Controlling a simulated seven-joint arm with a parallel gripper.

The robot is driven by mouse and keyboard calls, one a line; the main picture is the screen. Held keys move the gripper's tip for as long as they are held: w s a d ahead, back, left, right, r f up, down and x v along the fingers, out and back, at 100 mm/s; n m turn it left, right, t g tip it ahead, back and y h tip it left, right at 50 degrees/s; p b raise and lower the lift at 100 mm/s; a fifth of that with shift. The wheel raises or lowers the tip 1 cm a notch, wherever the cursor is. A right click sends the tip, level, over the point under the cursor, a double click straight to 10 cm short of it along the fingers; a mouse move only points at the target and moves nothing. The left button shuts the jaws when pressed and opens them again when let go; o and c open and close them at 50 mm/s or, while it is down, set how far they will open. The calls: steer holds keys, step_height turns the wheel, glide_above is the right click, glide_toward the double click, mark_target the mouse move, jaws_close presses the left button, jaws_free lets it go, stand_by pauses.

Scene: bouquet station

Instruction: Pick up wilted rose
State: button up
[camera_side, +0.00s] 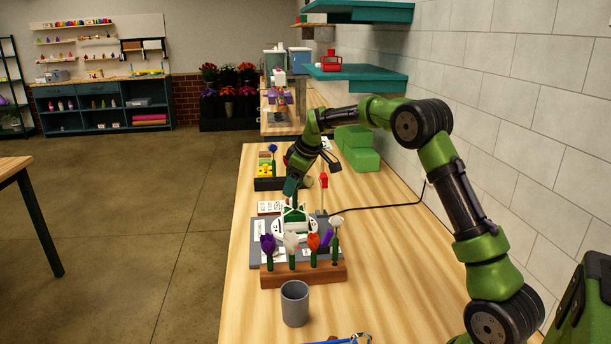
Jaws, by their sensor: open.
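A wooden rack (303,274) in the near middle of the bench holds a row of upright flowers: a purple one (267,243), a white one (291,242), an orange one (314,242) and a pale one (335,224). A red flower (323,180) stands behind on a thin stem, and a blue flower (272,149) stands in the dark tray further back. I cannot tell which bloom is the wilted rose. My gripper (291,186) is open and points down above the green and white fixture (294,221), behind the rack. Its fingers are small and partly hidden.
A grey cup (295,303) stands in front of the rack. A dark tray (268,184) with yellow items and green boxes (358,149) sit farther back. A black cable (385,207) crosses the bench at right. Bare bench lies right of the rack, beside the tiled wall.

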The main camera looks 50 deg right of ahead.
steer(key=c, duration=0.8)
steer(key=shift+r, duration=0.5)
steer(key=r, duration=0.4)
steer(key=s+r, duration=0.1)
steer(key=r, duration=0.1)
steer(key=shift+a+r, duration=0.1)
steer(key=shift+a, duration=0.3)
steer(key=s, duration=0.4)
steer(key=s+a, duration=0.1)
steer(key=s, duration=0.9)
steer(key=shift+a, duration=0.2)
